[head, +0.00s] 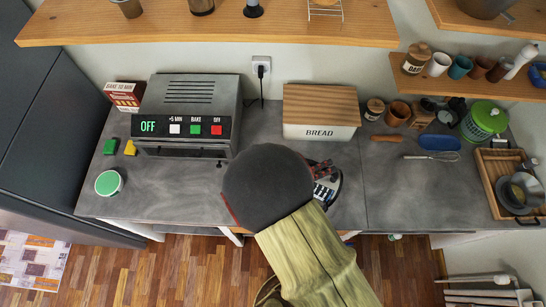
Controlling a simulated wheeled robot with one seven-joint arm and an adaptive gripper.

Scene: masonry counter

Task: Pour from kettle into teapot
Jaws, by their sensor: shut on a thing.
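I cannot clearly make out the kettle or the teapot. A green lidded round container (485,121) stands at the back right of the counter; I cannot tell whether it is one of them.
A toaster oven (190,108) and a white bread box (318,131) stand at the back of the grey counter (400,205). A wooden tray (492,188) with grey round vessels (522,193) lies far right. A whisk (435,157) lies left of it. Shelves (210,30) overhang the back.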

